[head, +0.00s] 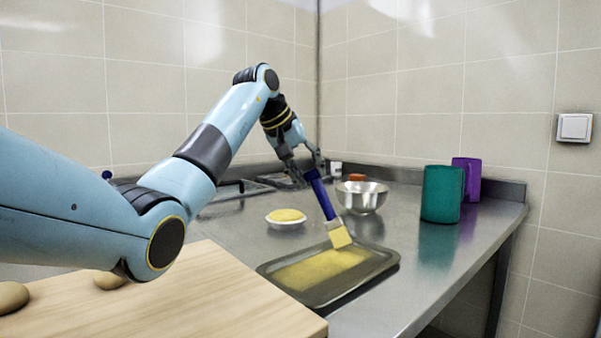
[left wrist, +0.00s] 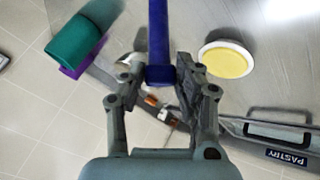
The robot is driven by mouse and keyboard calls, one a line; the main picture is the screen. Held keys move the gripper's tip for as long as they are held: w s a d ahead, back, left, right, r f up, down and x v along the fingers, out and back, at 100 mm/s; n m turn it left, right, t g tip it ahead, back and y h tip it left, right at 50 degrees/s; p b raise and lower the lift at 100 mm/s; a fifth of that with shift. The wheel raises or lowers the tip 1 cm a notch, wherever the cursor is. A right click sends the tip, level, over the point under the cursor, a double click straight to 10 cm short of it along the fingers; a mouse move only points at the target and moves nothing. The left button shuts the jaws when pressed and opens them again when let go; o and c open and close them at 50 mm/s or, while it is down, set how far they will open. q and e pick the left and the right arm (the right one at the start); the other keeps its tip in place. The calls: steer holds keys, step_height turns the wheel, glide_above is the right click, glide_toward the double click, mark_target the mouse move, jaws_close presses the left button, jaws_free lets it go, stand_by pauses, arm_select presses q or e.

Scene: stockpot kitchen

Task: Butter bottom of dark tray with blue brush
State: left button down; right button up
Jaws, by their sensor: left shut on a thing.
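The dark tray (head: 378,268) lies on the steel counter. A yellow butter layer covers much of its bottom, with a dark bare strip along the near right side and edges. My left gripper (head: 311,172) is shut on the blue handle of the brush (head: 321,195). The brush tilts, and its yellow bristles are at the far right part of the tray; I cannot tell whether they touch it. In the left wrist view the blue handle (left wrist: 158,40) runs up between the fingers, and the bristles are out of view. A white bowl of yellow butter (head: 286,216) stands behind the tray. My right gripper is not in view.
A metal bowl (head: 362,196) stands behind the tray. A teal canister (head: 441,194) and a purple canister (head: 467,178) stand at the back right. A wooden board (head: 200,290) with dough balls (head: 109,280) fills the front left. Counter right of the tray is clear.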

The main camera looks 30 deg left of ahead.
arm_select(q)
steer(key=w, duration=0.2)
steer(key=w+d, duration=0.1)
steer(key=w, duration=0.1)
steer(key=shift+d, duration=0.2)
stand_by(0.4)
step_height(320, 180, up, 6)
steer(key=p, duration=0.4)
steer(key=shift+r, duration=0.1)
step_height(320, 180, up, 3)
steer(key=shift+f+p, duration=0.1)
steer(key=shift+p, duration=1)
stand_by(0.9)
